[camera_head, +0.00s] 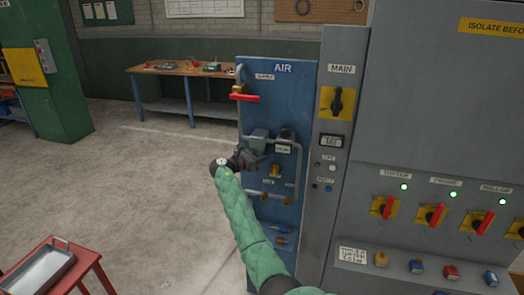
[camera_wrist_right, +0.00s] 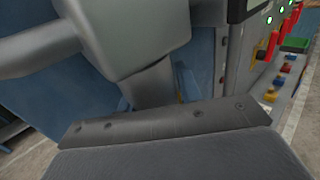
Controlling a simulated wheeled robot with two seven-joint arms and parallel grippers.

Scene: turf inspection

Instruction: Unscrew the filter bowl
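The filter's grey head (camera_head: 258,134) is on the pipework of the blue AIR panel (camera_head: 302,85). The filter bowl below it is mostly hidden by my right gripper (camera_head: 248,159) in the head view. The right wrist view shows a large grey block (camera_wrist_right: 135,35), seemingly the filter head, with a narrower grey part (camera_wrist_right: 150,84) beneath it. That part goes down behind the dark bolted edge of my right gripper (camera_wrist_right: 145,122). My right gripper is at the bowl's height, but its fingertips are hidden, so I cannot tell whether it grips the bowl. My left gripper is not in view.
A red-handled valve (camera_head: 244,97) is above the filter on the same panel. A grey cabinet (camera_head: 425,110) with switches stands to the right. A red stand with a metal tray (camera_head: 38,272) is at lower left. A workbench (camera_head: 180,72) is behind. The floor between is clear.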

